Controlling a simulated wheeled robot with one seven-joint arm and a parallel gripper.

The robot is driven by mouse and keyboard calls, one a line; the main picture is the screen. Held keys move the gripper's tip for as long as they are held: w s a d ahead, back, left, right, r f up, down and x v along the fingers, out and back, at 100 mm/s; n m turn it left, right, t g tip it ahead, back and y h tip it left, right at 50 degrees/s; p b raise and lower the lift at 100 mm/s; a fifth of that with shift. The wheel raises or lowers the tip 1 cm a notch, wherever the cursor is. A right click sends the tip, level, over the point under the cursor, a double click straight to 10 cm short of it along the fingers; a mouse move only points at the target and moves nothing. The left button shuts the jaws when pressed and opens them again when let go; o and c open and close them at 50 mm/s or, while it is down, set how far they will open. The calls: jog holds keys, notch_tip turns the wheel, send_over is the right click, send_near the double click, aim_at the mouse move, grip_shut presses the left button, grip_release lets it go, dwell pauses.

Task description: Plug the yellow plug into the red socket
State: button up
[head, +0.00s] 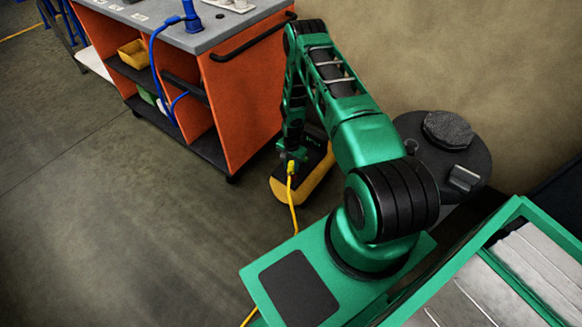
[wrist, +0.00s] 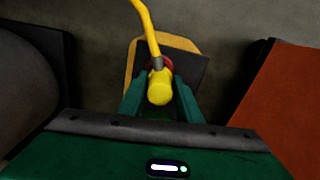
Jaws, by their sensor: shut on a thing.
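The yellow plug (wrist: 160,88) is between the two green fingers of my gripper (wrist: 158,80) in the wrist view, and the gripper is shut on it. A grey neck joins the plug to a yellow cord (wrist: 146,28). In the head view the plug (head: 291,167) shows small below my gripper (head: 291,157), and its cord (head: 294,215) hangs toward my base. A red rim (wrist: 161,63), likely the red socket, shows just behind the plug in the wrist view. The plug hides most of it, and I cannot tell whether they touch. The socket is not discernible in the head view.
A yellow-and-black unit (head: 280,190) stands on the floor beneath my gripper. An orange workbench (head: 240,100) with a grey top and a blue cable (head: 153,60) stands to the left. A beige wall (head: 450,50) is behind my arm. Floor at left is clear.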

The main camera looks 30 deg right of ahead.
jog(key=o, duration=1.1)
notch_tip(320, 180, up, 11)
jog(key=shift+f, duration=0.2)
